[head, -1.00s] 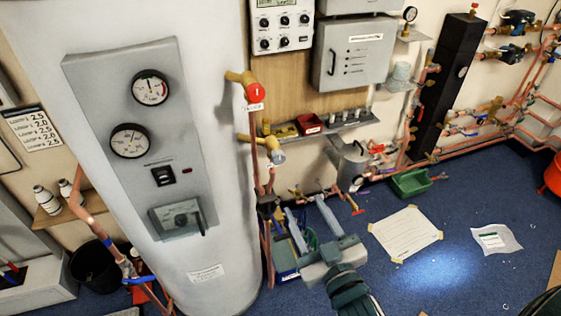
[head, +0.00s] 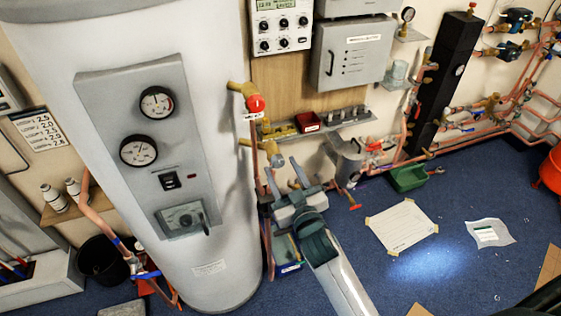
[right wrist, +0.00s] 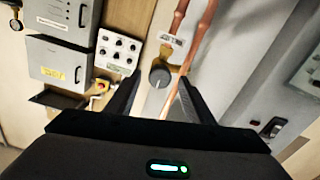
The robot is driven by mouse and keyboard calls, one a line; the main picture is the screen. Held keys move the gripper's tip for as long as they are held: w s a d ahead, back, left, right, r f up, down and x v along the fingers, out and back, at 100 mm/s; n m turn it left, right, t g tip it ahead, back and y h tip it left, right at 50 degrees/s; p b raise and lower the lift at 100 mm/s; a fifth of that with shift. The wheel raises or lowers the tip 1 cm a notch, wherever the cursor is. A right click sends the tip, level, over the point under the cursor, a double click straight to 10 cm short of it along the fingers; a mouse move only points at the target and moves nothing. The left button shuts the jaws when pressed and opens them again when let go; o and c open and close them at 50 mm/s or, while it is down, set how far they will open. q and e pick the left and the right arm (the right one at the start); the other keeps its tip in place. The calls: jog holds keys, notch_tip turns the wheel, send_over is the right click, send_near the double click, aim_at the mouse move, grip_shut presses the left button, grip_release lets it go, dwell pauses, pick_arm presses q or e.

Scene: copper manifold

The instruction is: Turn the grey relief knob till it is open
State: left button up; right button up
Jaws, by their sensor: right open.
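The grey relief knob (head: 277,159) sits on a brass valve at the right side of the big white tank, below a red knob (head: 255,104). In the right wrist view the round grey knob (right wrist: 159,77) shows ahead, in the gap between the two fingers, with a pale mark on its face. My right gripper (head: 283,175) is open and empty, its fingers pointing up toward the knob from just below. I cannot tell from these views whether the fingers touch it. My left gripper is not in view.
The tank (head: 215,240) with its gauge panel stands close at the left. Copper pipes (head: 257,150) run vertically beside the knob. A shelf (head: 335,124) with a red tray is behind it. A green bin (head: 408,178) and papers lie on the open blue floor at right.

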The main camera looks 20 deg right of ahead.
jog(key=shift+w, duration=0.95)
jog(key=c, duration=1)
jog(key=shift+c, duration=0.2)
jog(key=shift+m, duration=0.3)
jog(key=m, duration=0.5)
jog(key=shift+m, duration=0.3)
jog(key=m, duration=0.5)
jog(key=shift+m, duration=0.4)
